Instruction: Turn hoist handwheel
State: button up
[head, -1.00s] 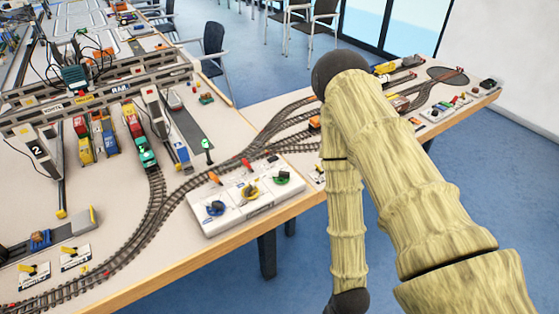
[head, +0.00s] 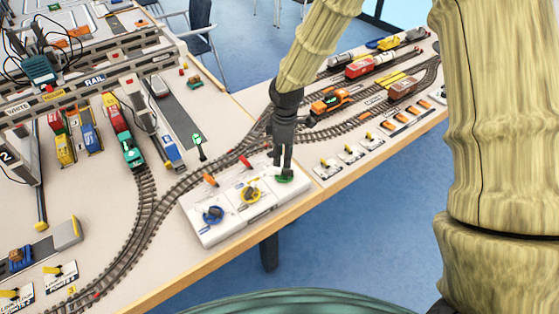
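A white control box (head: 231,205) sits at the front edge of the table. On its top are three handwheels in a row: a blue one (head: 212,214) at left, a yellow one (head: 250,192) in the middle and a green one (head: 286,180) at right. I cannot read which one is labelled hoist. My dark gripper (head: 284,170) points down at the green handwheel and hides most of it. Its fingertips are at or just above the wheel; contact and finger gap are too small to tell. Two small levers, orange (head: 210,180) and red (head: 245,162), stand along the box's back edge.
Tracks (head: 150,215) curve close behind and left of the box. A green signal post (head: 198,143) stands behind it. A gantry crane labelled RAIL (head: 95,88) spans the rear left. An orange locomotive (head: 330,101) stands right of my arm. Blue floor is free in front.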

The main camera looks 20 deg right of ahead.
aim_at(283, 170)
jog(key=shift+n, duration=0.3)
jog(key=shift+w+d+f+p, duration=0.1)
jog(key=shift+w+f+p, duration=0.3)
jog(key=shift+f, duration=1)
jog(key=shift+w+d+f+p, duration=0.1)
jog(key=shift+w+f+p, duration=0.3)
jog(key=shift+f, duration=1)
jog(key=shift+w+f+p, duration=0.15)
jog(key=shift+f+p, duration=0.4)
jog(key=shift+f, duration=0.85)
grip_shut()
